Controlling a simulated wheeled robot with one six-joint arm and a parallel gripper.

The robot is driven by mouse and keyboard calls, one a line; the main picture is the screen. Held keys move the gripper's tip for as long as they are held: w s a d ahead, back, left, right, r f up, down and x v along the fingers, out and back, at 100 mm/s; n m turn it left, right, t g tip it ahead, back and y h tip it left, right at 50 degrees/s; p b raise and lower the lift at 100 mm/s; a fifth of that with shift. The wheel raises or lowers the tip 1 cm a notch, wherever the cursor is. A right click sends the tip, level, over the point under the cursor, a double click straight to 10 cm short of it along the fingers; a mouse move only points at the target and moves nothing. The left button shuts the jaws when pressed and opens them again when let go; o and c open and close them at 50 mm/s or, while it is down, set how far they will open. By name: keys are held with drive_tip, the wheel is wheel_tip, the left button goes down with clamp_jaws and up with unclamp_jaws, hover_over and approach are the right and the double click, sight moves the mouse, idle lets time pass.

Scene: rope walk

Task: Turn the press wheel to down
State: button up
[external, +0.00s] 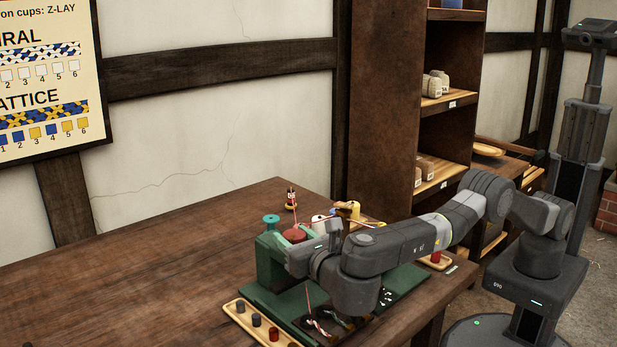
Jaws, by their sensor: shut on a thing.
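A green press (269,262) stands on a green base (405,283) on the wooden table. A teal round knob (271,219) sits on a post at its top left. A red round piece (296,234) shows just right of it. My gripper (296,262) reaches in from the right against the press. It is shut, apparently on the press wheel. The fingertips and the gripped part are hidden by the press and my wrist, so I cannot tell how the wheel is turned.
A wooden tray (238,312) with several dark and red pegs lies along the front left. Dark pads with braided cords (318,327) lie under my wrist. Spools (351,208) and a small figure (291,198) stand behind. The table's left side (130,260) is clear.

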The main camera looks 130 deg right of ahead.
drive_tip(key=o, duration=1)
drive_tip(key=a+p, duration=0.1)
drive_tip(key=a, duration=0.3)
drive_tip(key=w+a+p, duration=0.1)
drive_tip(key=a, duration=0.4)
drive_tip(key=w+a+p, duration=0.1)
drive_tip(key=a, duration=0.3)
drive_tip(key=shift+w+a+r+p, duration=0.1)
drive_tip(key=shift+w+a+p, duration=0.1)
drive_tip(key=shift+a+p, duration=0.15)
drive_tip(key=shift+c, duration=0.2)
